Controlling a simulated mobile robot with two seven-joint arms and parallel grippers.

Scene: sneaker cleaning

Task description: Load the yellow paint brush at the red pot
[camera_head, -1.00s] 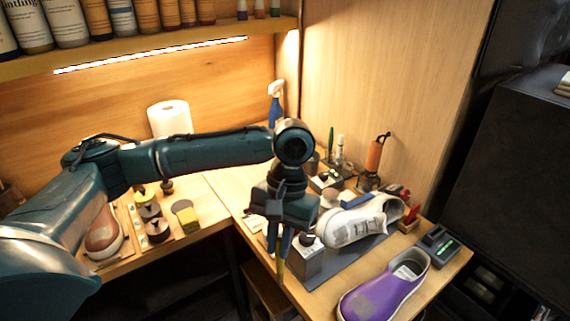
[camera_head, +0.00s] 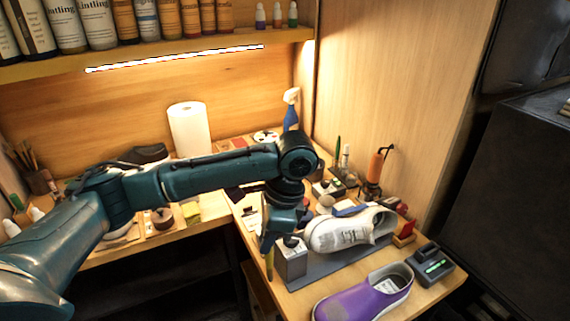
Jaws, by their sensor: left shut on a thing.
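My left gripper (camera_head: 268,242) is above the front edge of the right-hand bench, left of a grey-white block. It points down and is shut on the yellow paint brush (camera_head: 269,264). The brush hangs roughly upright below the fingers, and only a thin yellowish strip of it shows. I cannot pick out the red pot for certain; my arm hides part of the bench behind it. My right gripper is not in view.
A white sneaker (camera_head: 340,232) rests by the grey-white block (camera_head: 291,262) on a grey mat. A purple shoe (camera_head: 362,299) lies in front, near a dark device (camera_head: 430,266). A paper towel roll (camera_head: 189,130) and a blue spray bottle (camera_head: 291,112) stand behind my arm.

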